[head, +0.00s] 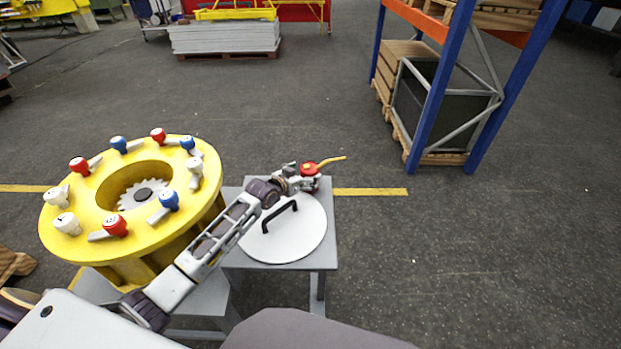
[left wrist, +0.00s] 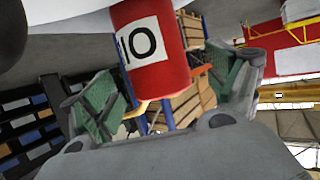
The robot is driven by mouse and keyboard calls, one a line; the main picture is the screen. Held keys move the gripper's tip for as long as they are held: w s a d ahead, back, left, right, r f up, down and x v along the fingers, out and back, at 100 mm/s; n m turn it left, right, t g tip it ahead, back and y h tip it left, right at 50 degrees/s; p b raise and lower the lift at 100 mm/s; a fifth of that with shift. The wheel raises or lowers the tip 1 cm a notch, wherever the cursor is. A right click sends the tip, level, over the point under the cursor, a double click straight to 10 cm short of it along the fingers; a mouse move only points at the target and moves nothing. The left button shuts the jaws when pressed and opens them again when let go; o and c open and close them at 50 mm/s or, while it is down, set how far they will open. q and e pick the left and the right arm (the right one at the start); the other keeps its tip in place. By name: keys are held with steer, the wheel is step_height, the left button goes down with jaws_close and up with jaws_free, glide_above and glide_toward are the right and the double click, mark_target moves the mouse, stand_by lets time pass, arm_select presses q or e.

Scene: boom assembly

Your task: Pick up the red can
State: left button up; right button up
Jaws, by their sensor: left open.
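The red can (head: 309,169) has a yellow spout pointing right and sits at the far edge of the round white plate on a small grey table. My left gripper (head: 300,183) is right at the can, reaching in from the left. In the left wrist view the can (left wrist: 155,45) shows large and red, with a white label. It appears between the two open green-padded fingers of my left gripper (left wrist: 168,98), with a gap on each side. The can's lower part is partly hidden by the gripper in the head view. My right gripper is not in view.
The white plate (head: 305,238) has a black handle (head: 280,216) in front of the can. A yellow ring (head: 55,215) with red, blue and white knobs stands at the left. A blue and orange rack (head: 440,95) stands at the back right. Open floor lies to the right.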

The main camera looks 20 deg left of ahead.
arm_select(q)
steer(key=shift+x, duration=2)
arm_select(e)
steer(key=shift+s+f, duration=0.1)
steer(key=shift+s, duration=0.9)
arm_select(q)
steer(key=shift+d, duration=0.1)
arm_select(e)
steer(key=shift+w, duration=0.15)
